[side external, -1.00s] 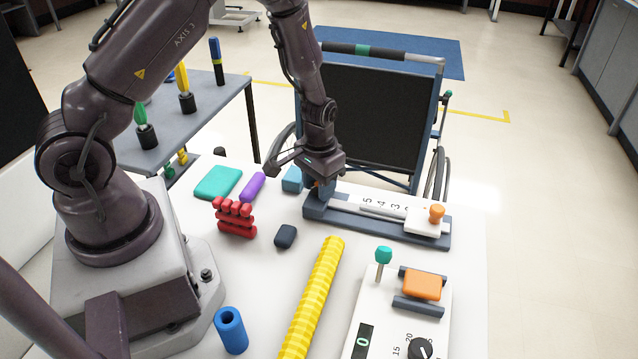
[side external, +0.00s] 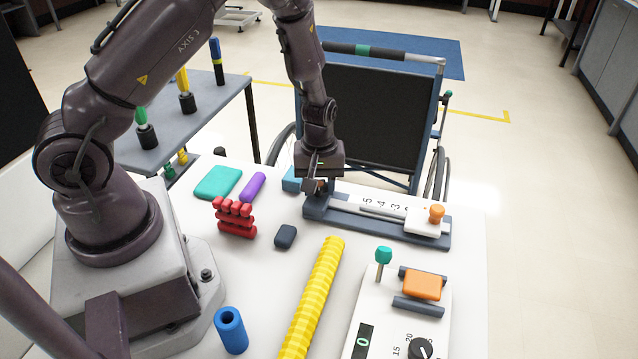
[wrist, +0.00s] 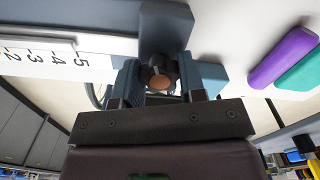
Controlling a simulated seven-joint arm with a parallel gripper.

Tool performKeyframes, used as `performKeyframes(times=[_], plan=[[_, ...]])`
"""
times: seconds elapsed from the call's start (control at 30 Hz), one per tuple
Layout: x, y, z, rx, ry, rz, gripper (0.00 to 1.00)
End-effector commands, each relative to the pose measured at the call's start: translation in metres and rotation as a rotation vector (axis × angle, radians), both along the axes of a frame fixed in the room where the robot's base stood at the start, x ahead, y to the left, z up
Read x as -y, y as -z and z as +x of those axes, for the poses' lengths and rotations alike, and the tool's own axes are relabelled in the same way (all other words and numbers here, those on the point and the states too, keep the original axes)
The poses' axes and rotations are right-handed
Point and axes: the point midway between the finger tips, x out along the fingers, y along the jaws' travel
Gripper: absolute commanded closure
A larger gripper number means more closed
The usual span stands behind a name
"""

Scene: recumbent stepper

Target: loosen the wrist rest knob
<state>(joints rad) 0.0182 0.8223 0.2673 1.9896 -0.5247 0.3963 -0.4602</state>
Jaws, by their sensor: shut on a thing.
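The knob (wrist: 160,78) has a copper-brown end and a dark body. It sits at the left end of the dark blue slide base (side external: 400,233) in the side view. My gripper (side external: 317,187) is over that end, pointing down, and hides most of the knob there. In the wrist view my gripper's fingers (wrist: 160,88) stand on both sides of the knob, shut on it. A light blue block (side external: 291,180), possibly the wrist rest, is just behind and left of the gripper.
The slide carries a numbered white scale (side external: 385,206) and a white carriage with an orange knob (side external: 437,214). Teal (side external: 218,182) and purple (side external: 252,187) pieces lie left, with a red finger grip (side external: 235,217) and yellow bar (side external: 313,297) nearer. A wheelchair (side external: 365,115) stands behind the table.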

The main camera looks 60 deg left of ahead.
Motion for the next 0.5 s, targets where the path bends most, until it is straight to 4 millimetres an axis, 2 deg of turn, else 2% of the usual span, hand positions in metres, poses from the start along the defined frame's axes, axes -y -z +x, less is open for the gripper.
performKeyframes(times=[0.5], plan=[[0.0004,-0.0008,-0.0005,-0.002,-0.107,-0.001,0.86]])
